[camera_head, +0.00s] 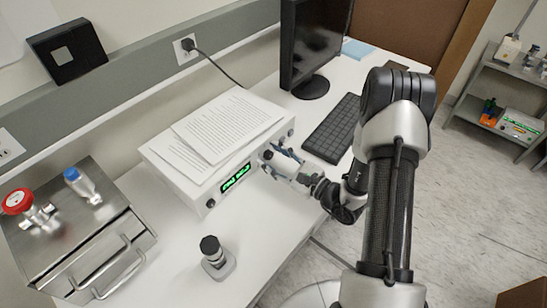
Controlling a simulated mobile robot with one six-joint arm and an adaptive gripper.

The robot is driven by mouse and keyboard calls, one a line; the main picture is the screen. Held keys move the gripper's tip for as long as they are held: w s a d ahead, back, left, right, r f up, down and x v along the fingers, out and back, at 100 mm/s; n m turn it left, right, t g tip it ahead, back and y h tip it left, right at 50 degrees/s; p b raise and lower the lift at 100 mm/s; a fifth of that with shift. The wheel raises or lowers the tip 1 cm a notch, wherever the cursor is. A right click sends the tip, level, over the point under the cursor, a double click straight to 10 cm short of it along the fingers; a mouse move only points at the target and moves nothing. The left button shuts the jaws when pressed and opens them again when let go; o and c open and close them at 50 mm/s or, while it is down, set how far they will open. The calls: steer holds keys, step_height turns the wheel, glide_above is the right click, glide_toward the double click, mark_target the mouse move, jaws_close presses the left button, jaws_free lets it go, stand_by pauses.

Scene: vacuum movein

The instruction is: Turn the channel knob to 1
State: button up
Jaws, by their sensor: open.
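A white instrument box (193,184) stands on the white desk, with a green lit display (236,178) on its front face. The digits are too small to read. A dark knob (210,203) sits at the left end of that face, and small dark knobs (290,133) show at its right end. My gripper (268,160) is at the front face, just right of the display, with its fingers pointing at the box. It is open. The fingers and wrist cover this part of the panel, so any knob there, its setting and any contact are hidden.
Printed papers (230,122) lie on the box. A keyboard (333,128) and monitor (312,45) stand to the right. A black-knobbed valve (212,255) stands on the desk in front. A steel case (75,240) with red and blue valves is at left.

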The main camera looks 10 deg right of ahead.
jaws_close()
steer(key=n+b, duration=0.3)
steer(key=shift+f, duration=0.25)
steer(key=n+b, duration=0.2)
steer(key=shift+r+n, duration=0.15)
steer(key=shift+n, duration=0.15)
jaws_free()
stand_by(0.3)
steer(key=v, duration=1.2)
steer(key=shift+s, duration=0.1)
